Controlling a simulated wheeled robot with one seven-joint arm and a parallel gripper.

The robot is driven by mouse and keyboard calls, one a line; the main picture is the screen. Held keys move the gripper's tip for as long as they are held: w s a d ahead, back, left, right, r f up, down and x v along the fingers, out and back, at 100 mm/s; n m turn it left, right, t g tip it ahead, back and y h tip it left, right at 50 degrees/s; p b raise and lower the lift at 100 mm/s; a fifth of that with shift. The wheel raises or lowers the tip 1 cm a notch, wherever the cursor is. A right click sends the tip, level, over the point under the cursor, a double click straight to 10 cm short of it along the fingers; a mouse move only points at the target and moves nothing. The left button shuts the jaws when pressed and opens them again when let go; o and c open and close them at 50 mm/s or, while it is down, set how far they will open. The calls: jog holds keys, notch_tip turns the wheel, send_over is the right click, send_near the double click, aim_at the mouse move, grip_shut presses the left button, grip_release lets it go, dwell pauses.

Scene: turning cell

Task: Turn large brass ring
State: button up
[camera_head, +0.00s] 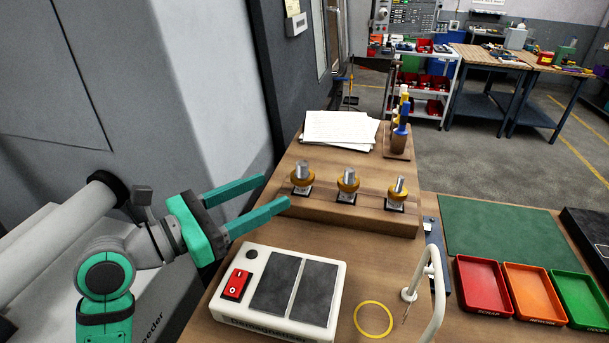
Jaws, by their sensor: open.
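Three brass rings stand in a row on a stepped wooden stand, each around a metal post: a left one (302,187), a middle one (347,186) and a right one (397,195). The left ring looks slightly the widest, but I cannot tell surely which is the large one. The stand (352,217) sits on the wooden bench. My teal gripper (277,191) reaches in from the left, its fingers open and empty. Its fingertips are just left of the left ring in the picture; whether they touch the stand is unclear.
A white box with a red switch (278,290) stands in front of the stand. A thin yellow ring (373,319) and a white curved handle (434,293) are right of it. Red (484,287), orange (534,294) and green (580,300) trays lie right. Papers (340,129) lie behind.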

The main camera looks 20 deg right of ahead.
aim_at(293, 180)
jog(key=x, duration=0.9)
jog(key=shift+d, duration=0.15)
jog(key=c, duration=1)
